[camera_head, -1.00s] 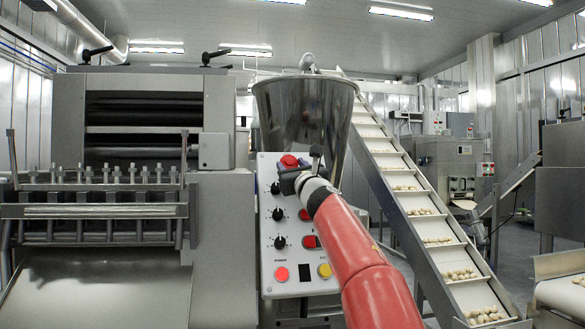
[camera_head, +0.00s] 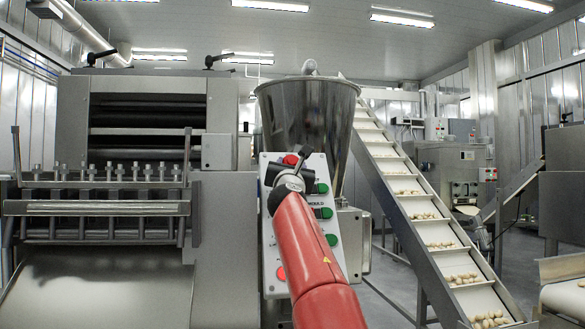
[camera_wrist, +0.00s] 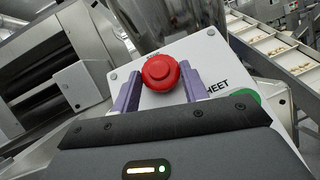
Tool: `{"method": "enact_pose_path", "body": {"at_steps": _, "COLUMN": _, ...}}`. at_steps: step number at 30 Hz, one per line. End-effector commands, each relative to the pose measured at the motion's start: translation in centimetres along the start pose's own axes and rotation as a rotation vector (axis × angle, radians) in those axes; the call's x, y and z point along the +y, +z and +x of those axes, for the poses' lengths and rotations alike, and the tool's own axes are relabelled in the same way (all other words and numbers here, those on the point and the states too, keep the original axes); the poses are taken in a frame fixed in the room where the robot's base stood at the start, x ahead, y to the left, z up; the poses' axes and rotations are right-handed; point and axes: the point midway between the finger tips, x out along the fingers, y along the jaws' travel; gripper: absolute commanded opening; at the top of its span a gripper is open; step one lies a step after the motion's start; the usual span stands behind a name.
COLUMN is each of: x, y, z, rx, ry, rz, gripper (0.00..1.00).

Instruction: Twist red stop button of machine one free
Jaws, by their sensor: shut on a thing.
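The red stop button (camera_head: 291,159) is at the top of the white control panel (camera_head: 341,252), in front of the steel hopper. In the wrist view the round red button (camera_wrist: 160,72) stands between the two purple fingers of my gripper (camera_wrist: 159,84). The fingers lie on either side of it and my gripper is shut on it. In the head view my gripper (camera_head: 291,171) is at the panel's top, just below the button's visible top. My red arm hides the panel's middle.
Green buttons (camera_head: 325,213) line the panel's right side, and a red button (camera_head: 281,274) is low on the left. The steel hopper (camera_head: 309,120) rises close behind the panel.

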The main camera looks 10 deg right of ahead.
Motion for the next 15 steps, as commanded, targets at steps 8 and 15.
{"method": "enact_pose_path", "body": {"at_steps": 8, "x": 0.22, "y": -0.03, "z": 0.05, "rx": 0.001, "ry": -0.062, "rz": 0.045, "gripper": 0.21}}
{"method": "enact_pose_path", "body": {"at_steps": 15, "x": 0.19, "y": -0.09, "z": 0.04, "rx": 0.002, "ry": -0.071, "rz": 0.05, "gripper": 0.21}}
